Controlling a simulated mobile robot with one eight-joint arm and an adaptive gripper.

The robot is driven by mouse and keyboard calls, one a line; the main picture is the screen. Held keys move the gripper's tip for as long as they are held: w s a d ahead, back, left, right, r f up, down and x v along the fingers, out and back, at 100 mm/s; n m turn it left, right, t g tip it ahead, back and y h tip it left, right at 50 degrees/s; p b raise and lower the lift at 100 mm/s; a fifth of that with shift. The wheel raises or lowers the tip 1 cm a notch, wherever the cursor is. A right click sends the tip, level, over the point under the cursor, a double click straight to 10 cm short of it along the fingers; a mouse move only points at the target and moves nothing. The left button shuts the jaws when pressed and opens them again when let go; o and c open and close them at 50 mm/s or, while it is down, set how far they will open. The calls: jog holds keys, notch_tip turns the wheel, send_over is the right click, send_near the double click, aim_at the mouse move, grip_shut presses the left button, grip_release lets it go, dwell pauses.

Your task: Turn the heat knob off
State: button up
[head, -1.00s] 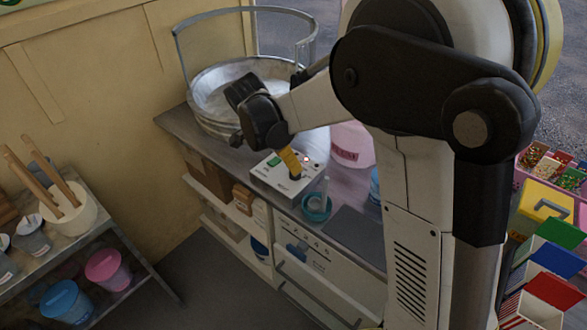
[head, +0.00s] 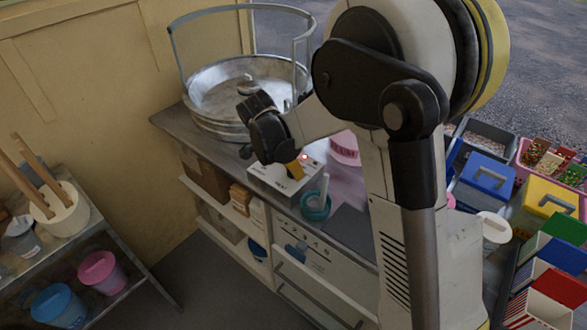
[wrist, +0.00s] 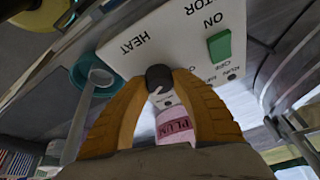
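The heat knob (wrist: 158,77) is a small dark knob on the white control box (wrist: 125,55), beside the word HEAT. The box also shows in the head view (head: 268,180), on the metal counter. My gripper (wrist: 160,80) has its two orange fingers on either side of the knob, with the tips against it, so it looks shut on the knob. In the head view my gripper (head: 296,168) is over the box and hides the knob. A green switch (wrist: 219,46) marked ON and OFF sits farther along the panel. The knob's pointer setting cannot be read.
A round metal bowl (head: 222,110) with a guard rail stands behind the box. A teal cup (head: 315,208) is close in front, and a pink tub (head: 345,148) is close behind. A side table with tubs (head: 60,305) is at left, and coloured bins (head: 545,250) are at right.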

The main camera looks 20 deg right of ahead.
jog(key=shift+n, duration=0.3)
jog(key=n+t, duration=0.1)
jog(key=n, duration=0.1)
jog(key=shift+n+y, duration=0.3)
jog(key=shift+n, duration=0.1)
jog(key=n+t+y, duration=0.1)
jog(key=n, duration=0.3)
jog(key=shift+n, duration=0.3)
jog(key=n+y, duration=0.1)
jog(key=n, duration=0.2)
jog(key=shift+d+n+t+y, duration=0.1)
jog(key=shift+n+t+y, duration=0.2)
jog(key=shift+t+y, duration=0.1)
jog(key=n+y, duration=0.1)
jog(key=n, duration=0.2)
jog(key=shift+n, duration=0.3)
jog(key=n+y, duration=0.1)
jog(key=n, duration=0.1)
jog(key=n+y, duration=0.1)
jog(key=n, duration=0.1)
jog(key=shift+n+g+p, duration=0.3)
jog(key=shift+n+g+y, duration=0.6)
jog(key=shift+n+y, duration=0.1)
jog(key=shift+n, duration=1.4)
